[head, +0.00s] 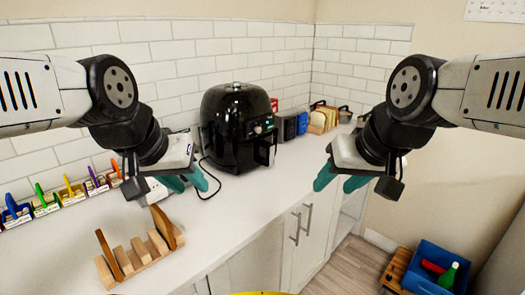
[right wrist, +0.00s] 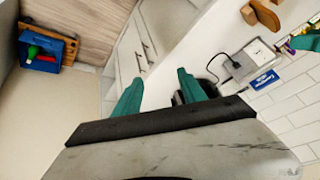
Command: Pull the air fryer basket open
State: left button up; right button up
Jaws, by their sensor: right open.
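The black air fryer (head: 236,108) stands upright on the white counter against the tiled wall in the head view. Its basket front and handle (head: 266,150) face right and toward me; the basket looks closed. My left gripper (head: 187,183) is open and empty, to the left of and nearer than the fryer. My right gripper (head: 339,181) is open and empty, to the right of the fryer and apart from it, over the counter's front edge. In the right wrist view its teal fingers (right wrist: 160,92) are spread with nothing between them.
A wooden rack (head: 140,255) stands on the near counter. A black cord (head: 208,180) lies beside the fryer. Boards (head: 325,117) stand behind right.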

jog(key=w+a+f+m+g+y, duration=0.25)
jog(key=w+a+m+y, duration=0.35)
jog(key=w, duration=0.4)
jog(key=w+a+f+m+g+y, duration=0.1)
jog(key=w+a+f+m+y, duration=0.25)
jog(key=w+a+m, duration=0.45)
jog(key=m+t+y, duration=0.1)
jog(key=m+t, duration=0.9)
jog(key=m, duration=0.3)
send_near(272, 157)
jog(key=shift+w+a+r, duration=0.15)
jog(key=shift+w+a, duration=0.2)
jog(key=shift+a, duration=0.2)
jog(key=shift+w+a+r, duration=0.2)
jog(key=shift+w+a, duration=0.15)
jog(key=shift+a, duration=0.25)
jog(key=shift+w+f+m, duration=0.2)
jog(key=shift+w+m, duration=0.05)
jog(key=shift+m, duration=0.05)
jog(key=x, duration=0.7)
jog(key=shift+w+a, duration=0.1)
jog(key=shift+w, duration=0.05)
grip_shut()
